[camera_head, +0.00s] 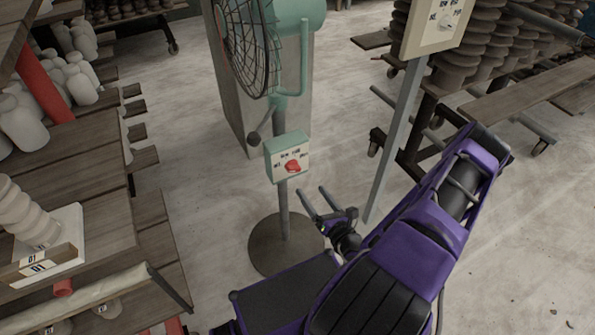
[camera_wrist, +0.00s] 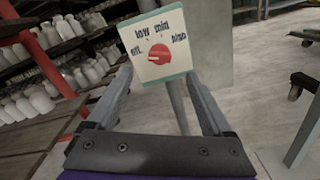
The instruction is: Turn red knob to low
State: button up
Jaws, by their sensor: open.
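The red knob (camera_head: 292,166) sits on a pale control box (camera_head: 271,168) with a green edge, mounted on the post of a green standing fan (camera_head: 290,60). In the wrist view the knob (camera_wrist: 159,54) shows on the box's white face (camera_wrist: 178,68), with labels that look like off, low, mid and high around it. The knob's pointer direction is hard to make out. My gripper (camera_head: 312,195) is open and empty, below and right of the box in the head view. In the wrist view its two fingers (camera_wrist: 160,88) stand either side of the box, apart from the knob.
Wooden shelves with white bottles (camera_head: 75,80) stand at the left, with a small ribbed stack (camera_head: 25,215) on a white base. The floor between is open.

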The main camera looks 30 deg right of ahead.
aim_at(296, 169)
jog(key=w+b, duration=0.1)
jog(key=w, duration=0.9)
jog(key=shift+w+a, duration=0.1)
jog(key=shift+a, duration=0.05)
grip_shut()
